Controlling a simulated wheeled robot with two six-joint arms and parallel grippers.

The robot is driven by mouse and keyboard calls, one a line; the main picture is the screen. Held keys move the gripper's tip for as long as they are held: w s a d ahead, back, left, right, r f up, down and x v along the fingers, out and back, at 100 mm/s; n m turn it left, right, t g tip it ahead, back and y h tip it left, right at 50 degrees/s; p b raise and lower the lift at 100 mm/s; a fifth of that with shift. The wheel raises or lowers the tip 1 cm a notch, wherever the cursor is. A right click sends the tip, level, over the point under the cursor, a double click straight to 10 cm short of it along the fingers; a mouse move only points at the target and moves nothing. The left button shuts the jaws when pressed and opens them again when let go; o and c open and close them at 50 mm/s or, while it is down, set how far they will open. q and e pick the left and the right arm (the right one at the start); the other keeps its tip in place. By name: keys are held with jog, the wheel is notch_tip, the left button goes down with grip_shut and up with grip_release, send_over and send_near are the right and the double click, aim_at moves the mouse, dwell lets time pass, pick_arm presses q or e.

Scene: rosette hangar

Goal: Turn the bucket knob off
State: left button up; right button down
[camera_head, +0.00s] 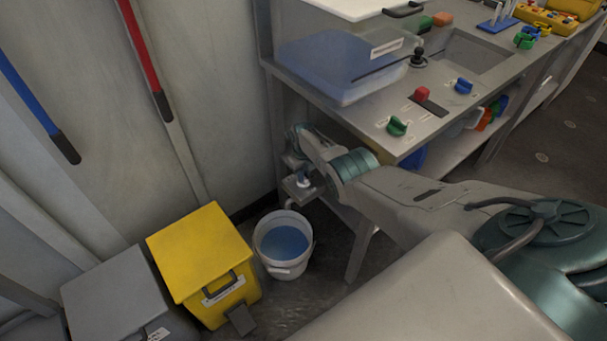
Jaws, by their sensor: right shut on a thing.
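My right arm reaches in from the right, and its gripper (303,186) is low beside the counter's left end, just above and behind the bucket. It is shut on a small part with a bit of blue showing between the fingers, which I take for the bucket knob (303,179). The fingers hide most of it, so its turn position cannot be told. The white bucket (268,262) stands upright on the floor below, with blue liquid inside. My left gripper is not in view.
The counter (360,118) carries a clear bin of blue liquid (345,70), a green knob (397,126), a red knob (422,93) and a blue knob (463,86). A yellow bin (197,250) and a grey bin (120,300) stand left of the bucket.

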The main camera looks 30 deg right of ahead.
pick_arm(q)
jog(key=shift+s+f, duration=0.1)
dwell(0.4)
pick_arm(e)
jog(key=c, duration=1.4)
grip_release()
jog(key=shift+c, duration=0.2)
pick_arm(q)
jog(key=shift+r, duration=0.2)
pick_arm(e)
jog(key=shift+r, duration=0.15)
notch_tip(320, 180, up, 2)
jog(key=shift+r+p, duration=0.2)
jog(key=shift+p, duration=0.85)
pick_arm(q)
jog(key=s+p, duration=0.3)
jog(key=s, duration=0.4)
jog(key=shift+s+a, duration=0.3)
pick_arm(e)
notch_tip(320, 180, up, 8)
